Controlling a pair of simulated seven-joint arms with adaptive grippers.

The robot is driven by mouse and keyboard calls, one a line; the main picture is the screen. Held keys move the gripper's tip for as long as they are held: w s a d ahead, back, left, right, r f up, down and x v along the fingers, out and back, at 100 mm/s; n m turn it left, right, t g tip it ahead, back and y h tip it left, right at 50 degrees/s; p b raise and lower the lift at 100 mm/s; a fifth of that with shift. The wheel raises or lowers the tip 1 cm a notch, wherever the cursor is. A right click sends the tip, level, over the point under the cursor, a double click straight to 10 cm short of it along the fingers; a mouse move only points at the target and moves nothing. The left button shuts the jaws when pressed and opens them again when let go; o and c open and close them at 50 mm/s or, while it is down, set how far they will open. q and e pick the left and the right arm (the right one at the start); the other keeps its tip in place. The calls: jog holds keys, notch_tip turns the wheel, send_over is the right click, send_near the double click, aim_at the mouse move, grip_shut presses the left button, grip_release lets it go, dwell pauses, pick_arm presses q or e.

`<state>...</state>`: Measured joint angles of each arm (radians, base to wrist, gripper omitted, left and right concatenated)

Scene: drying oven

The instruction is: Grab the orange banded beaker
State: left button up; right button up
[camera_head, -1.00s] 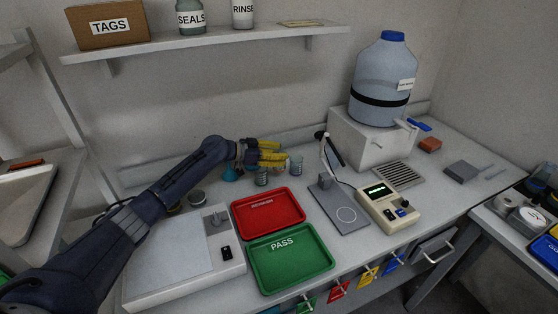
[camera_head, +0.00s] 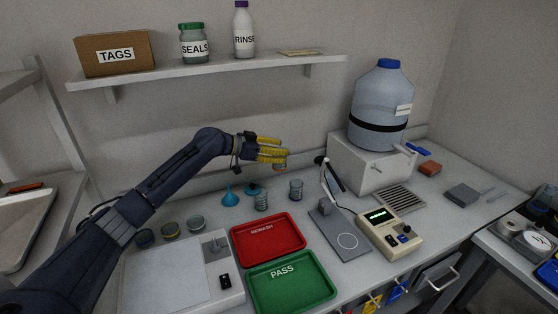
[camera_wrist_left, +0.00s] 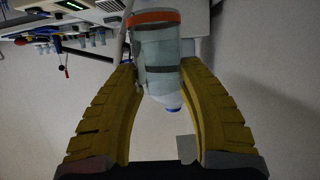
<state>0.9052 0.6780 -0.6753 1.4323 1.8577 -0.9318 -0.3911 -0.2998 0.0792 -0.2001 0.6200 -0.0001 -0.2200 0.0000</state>
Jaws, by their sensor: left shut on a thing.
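My left gripper (camera_head: 272,152) is raised above the back of the bench, near the rear wall. It is shut on the orange banded beaker (camera_head: 281,167), which shows only in small part below the yellow fingers in the head view. In the left wrist view, the clear beaker (camera_wrist_left: 158,50) sits between the two yellow fingers of the gripper (camera_wrist_left: 160,70), with its orange band at the top of the picture. My right gripper is not in view.
A red tray (camera_head: 240,249) and green PASS tray (camera_head: 259,295) lie in front. A lamp stand (camera_head: 335,215) and water container (camera_head: 380,95) are to the right. A shelf (camera_head: 220,70) runs above.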

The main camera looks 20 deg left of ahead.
pick_arm(q)
notch_tip(320, 180, up, 11)
jog(key=shift+r, duration=0.2)
dwell(0.7)
jog(key=shift+d, duration=0.1)
